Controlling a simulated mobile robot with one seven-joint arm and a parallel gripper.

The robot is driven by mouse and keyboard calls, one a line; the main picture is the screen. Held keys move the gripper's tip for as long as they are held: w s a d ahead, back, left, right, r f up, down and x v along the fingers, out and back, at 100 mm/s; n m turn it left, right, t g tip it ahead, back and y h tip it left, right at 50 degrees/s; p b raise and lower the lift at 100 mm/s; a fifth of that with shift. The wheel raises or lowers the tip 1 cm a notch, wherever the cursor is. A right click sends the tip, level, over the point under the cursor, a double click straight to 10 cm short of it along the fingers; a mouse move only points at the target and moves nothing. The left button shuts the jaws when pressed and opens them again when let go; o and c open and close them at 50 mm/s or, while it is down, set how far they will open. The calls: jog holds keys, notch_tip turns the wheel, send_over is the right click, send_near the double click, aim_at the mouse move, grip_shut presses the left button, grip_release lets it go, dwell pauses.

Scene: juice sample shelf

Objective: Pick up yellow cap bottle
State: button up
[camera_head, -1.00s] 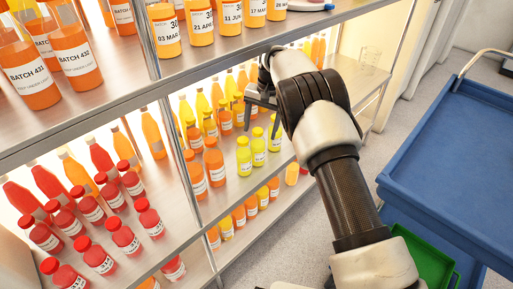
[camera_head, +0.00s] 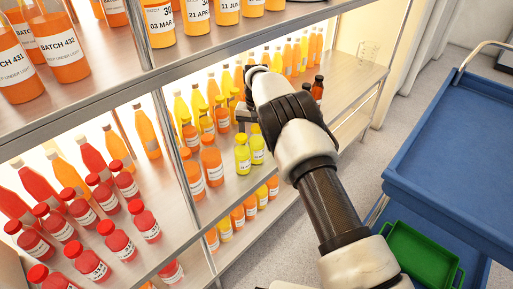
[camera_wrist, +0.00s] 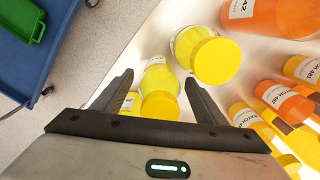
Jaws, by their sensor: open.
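Yellow cap bottles with yellow contents stand on the middle shelf; in the head view a front one (camera_head: 243,158) and one beside it (camera_head: 257,150) show left of my arm. In the wrist view one yellow cap bottle (camera_wrist: 160,101) lies between the open fingers of my gripper (camera_wrist: 159,78), seen from above. It is not clear whether the fingers touch it. A second yellow cap bottle (camera_wrist: 216,60) stands just beyond the right finger. Part of another yellow bottle (camera_wrist: 131,103) shows by the left finger. In the head view my gripper (camera_head: 243,113) is mostly hidden by my wrist.
Orange bottles (camera_head: 213,163) stand close left of the yellow ones, with taller bottles behind. Two dark-capped bottles (camera_head: 318,87) stand further right. An upper shelf (camera_head: 270,27) runs overhead. A blue cart (camera_head: 450,150) with a green bin (camera_head: 422,255) stands at right.

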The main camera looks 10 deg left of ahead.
aim_at(256, 127)
jog(key=c, duration=1.3)
jog(key=shift+r, duration=0.1)
jog(key=shift+r, duration=0.65)
notch_tip(256, 127, up, 3)
jog(key=shift+w+f+p, duration=0.1)
jog(key=shift+f+p, duration=0.05)
jog(key=shift+p, duration=0.55)
jog(key=s+d+r+p, duration=0.1)
jog(key=s+d, duration=0.2)
jog(key=d, duration=0.2)
jog(key=s+d+r+p, duration=0.1)
jog(key=s+d, duration=0.2)
jog(key=d, duration=0.2)
jog(key=s+d+r+p, duration=0.1)
jog(key=s+d+p, duration=0.1)
jog(key=d, duration=0.3)
jog(key=shift+s+d+r, duration=0.2)
jog(key=shift+s+d, duration=0.1)
jog(key=shift+s, duration=0.3)
